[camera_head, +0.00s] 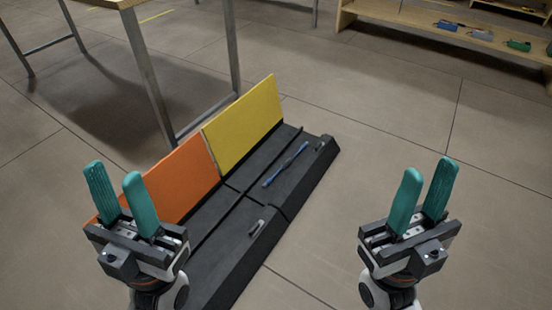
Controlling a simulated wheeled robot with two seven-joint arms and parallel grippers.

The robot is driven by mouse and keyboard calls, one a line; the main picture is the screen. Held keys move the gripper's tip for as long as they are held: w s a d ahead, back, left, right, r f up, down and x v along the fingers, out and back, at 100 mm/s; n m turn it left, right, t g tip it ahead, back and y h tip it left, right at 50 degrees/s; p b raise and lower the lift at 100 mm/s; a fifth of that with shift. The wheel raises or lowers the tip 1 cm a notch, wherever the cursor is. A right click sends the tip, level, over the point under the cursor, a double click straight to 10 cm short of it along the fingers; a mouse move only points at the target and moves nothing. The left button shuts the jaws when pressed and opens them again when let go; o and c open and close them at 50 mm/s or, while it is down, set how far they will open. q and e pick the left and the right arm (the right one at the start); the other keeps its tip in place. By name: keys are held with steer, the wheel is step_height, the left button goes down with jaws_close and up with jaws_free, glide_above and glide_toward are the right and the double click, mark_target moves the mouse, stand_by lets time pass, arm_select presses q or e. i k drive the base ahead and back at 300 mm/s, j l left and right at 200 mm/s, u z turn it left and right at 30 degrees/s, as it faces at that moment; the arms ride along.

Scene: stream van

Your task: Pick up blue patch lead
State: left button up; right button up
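The blue patch lead (286,164) is a thin blue strip lying on the far part of a dark low case (305,184), in front of its yellow panel. My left gripper (119,204) has teal fingers standing apart with nothing between them. It is at the lower left, in front of the orange panel and left of the lead. My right gripper (420,200) also has its teal fingers apart and empty. It is at the lower right, over the floor, to the right of the case. Neither gripper touches the lead.
The orange panel (181,180) and the yellow panel (245,122) stand along the case's back edge. A metal-legged table (150,85) stands behind at the upper left. A wooden shelf (400,16) at the upper right holds several small coloured items. The tiled floor right of the case is clear.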

mark_target(289, 160)
steer(key=i+l+u, duration=0.2)
steer(key=u, duration=0.2)
steer(key=i+l+u, duration=0.25)
steer(key=u, duration=0.2)
steer(key=i+l, duration=0.15)
steer(key=l, duration=0.2)
steer(key=i+l+u, duration=0.1)
steer(key=l, duration=0.3)
steer(key=i+l, duration=0.2)
steer(key=l, duration=0.15)
steer(key=i+l+u, duration=0.1)
steer(key=l, duration=0.3)
steer(key=i+l, duration=0.2)
steer(key=l, duration=0.15)
steer(key=i+l+u, duration=0.1)
steer(key=l, duration=0.3)
